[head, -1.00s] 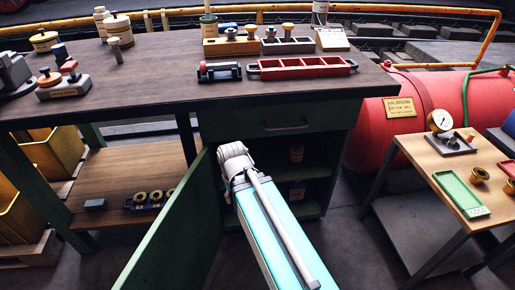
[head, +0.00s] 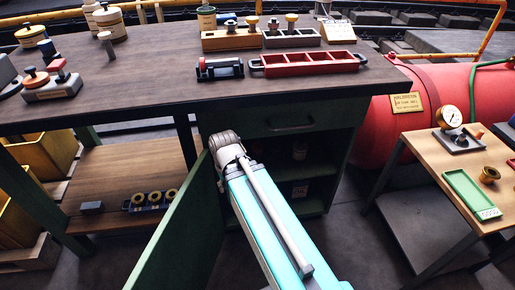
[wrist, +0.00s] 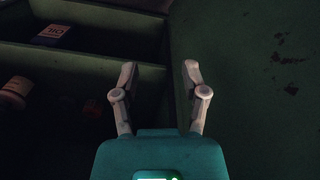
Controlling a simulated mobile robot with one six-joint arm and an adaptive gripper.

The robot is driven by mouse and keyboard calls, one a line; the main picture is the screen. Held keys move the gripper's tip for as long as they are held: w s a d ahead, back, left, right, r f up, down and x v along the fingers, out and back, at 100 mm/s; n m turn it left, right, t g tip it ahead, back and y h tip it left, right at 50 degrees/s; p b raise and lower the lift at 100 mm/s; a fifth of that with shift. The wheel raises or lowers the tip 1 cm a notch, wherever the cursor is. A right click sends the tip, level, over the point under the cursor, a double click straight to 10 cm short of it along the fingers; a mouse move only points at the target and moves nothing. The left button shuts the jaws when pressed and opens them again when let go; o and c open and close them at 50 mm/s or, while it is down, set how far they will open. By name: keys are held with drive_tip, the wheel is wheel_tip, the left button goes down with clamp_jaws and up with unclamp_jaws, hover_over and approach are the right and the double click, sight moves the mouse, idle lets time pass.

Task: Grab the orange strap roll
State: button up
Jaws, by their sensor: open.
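My gripper (wrist: 158,75) shows in the wrist view with its two fingers spread and nothing between them. It is at the opening of the green cabinet (head: 345,165), close to the cabinet's side wall and the open door (wrist: 260,75). A pale, orange-brown rounded thing (wrist: 14,92) lies in the dim cabinet at the left edge of the wrist view, apart from the fingers. It may be the orange strap roll, but the dark hides its shape.
A box marked OIL (wrist: 51,36) stands in the cabinet. The open door (head: 180,225) stands left of my arm. The bench top (head: 150,75) above holds a red tray (head: 308,63) and several tools. A side table (head: 440,160) stands at right.

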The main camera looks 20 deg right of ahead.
sight(257, 148)
drive_tip(key=shift+a, duration=0.15)
drive_tip(key=o, duration=0.4)
drive_tip(key=shift+f, duration=0.1)
drive_tip(key=shift+o, duration=1)
drive_tip(key=shift+w+f+b, duration=0.15)
drive_tip(key=shift+f+b, duration=0.05)
drive_tip(key=shift+b, duration=0.1)
drive_tip(key=w+d+f+m+t+h+b, duration=0.2)
drive_tip(key=w+d+f+m+b, duration=0.25)
drive_tip(key=w+f+b, duration=0.7)
drive_tip(key=w+d+m+b, duration=0.1)
drive_tip(key=w+d, duration=0.1)
drive_tip(key=w+d+f+m+h, duration=0.1)
drive_tip(key=w+d+m, duration=0.1)
drive_tip(key=d, duration=0.1)
drive_tip(key=w+d+m+b, duration=0.1)
drive_tip(key=w+d+m, duration=0.1)
drive_tip(key=shift+w+d+f+m+t+b, duration=0.2)
drive_tip(key=shift+w+d+m+t+b, duration=0.1)
drive_tip(key=shift+d+t+b, duration=0.1)
drive_tip(key=shift+w+d+m+h, duration=0.2)
drive_tip(key=shift+d+m+h, duration=0.05)
drive_tip(key=shift+d+h, duration=0.05)
drive_tip(key=shift+w+d, duration=1.1)
drive_tip(key=shift+d, duration=0.3)
drive_tip(key=shift+w+d, duration=1.05)
drive_tip(key=shift+d, duration=0.35)
